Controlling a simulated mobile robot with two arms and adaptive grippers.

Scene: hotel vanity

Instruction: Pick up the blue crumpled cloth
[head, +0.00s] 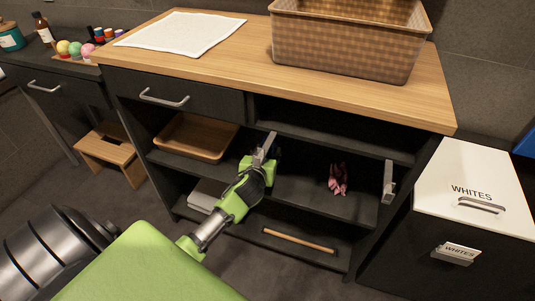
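My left gripper (264,149) reaches into the open middle shelf of the dark vanity, its arm coming from the lower left. Its light grey finger points up near the shelf opening. I cannot tell whether it is open or shut. A small dark patch shows just beside the fingers; I cannot tell whether it is cloth or part of the gripper. No blue crumpled cloth is clearly visible; the gripper hides part of the shelf. A pink crumpled cloth (338,180) lies on the same shelf, to the right of the gripper.
A wooden tray (196,137) sits left of the gripper on the shelf. A woven basket (345,48) and a white towel (181,33) are on the wooden top. A hamper marked WHITES (475,185) stands right. A wooden stool (110,153) is at left.

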